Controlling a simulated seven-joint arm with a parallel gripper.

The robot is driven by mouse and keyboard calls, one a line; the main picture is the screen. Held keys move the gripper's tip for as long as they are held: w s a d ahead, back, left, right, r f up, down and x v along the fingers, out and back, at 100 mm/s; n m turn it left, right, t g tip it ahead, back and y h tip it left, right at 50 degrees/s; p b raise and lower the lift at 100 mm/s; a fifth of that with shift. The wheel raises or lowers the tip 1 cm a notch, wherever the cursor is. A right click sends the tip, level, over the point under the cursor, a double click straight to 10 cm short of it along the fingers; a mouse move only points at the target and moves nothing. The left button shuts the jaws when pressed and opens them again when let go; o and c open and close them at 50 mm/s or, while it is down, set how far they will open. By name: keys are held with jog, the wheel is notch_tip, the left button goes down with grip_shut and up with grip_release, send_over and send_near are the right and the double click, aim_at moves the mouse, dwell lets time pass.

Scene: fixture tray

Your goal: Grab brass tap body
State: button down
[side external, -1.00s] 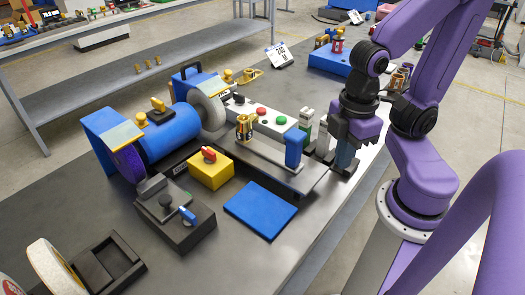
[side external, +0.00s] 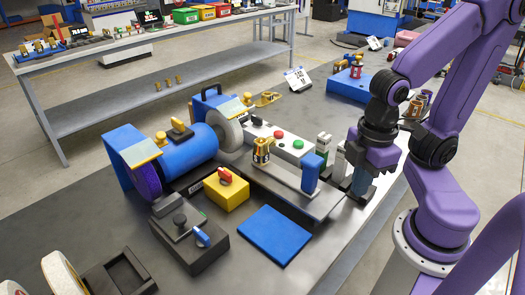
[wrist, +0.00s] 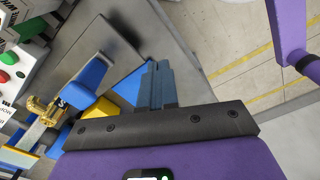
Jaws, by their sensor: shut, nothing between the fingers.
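A brass tap body (side external: 261,151) sits upright on the grey fixture rail in the middle of the bench, to the left of a blue upright block (side external: 312,174). In the wrist view the brass tap body (wrist: 37,106) is at the left, beside the blue block (wrist: 77,95). My gripper (side external: 360,192) is to the right of the rail, pointing down near the bench's right edge, apart from the tap body. In the wrist view its blue-grey fingers (wrist: 157,70) are together with nothing between them.
A blue bench grinder (side external: 178,146) stands left of the rail. A yellow box (side external: 226,193) with a red handle, a black block (side external: 188,238) and a flat blue plate (side external: 275,235) lie in front. A button box (side external: 281,141) with red and green buttons is behind the tap body.

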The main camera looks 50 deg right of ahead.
jog(key=shift+c, duration=2.1)
grip_release()
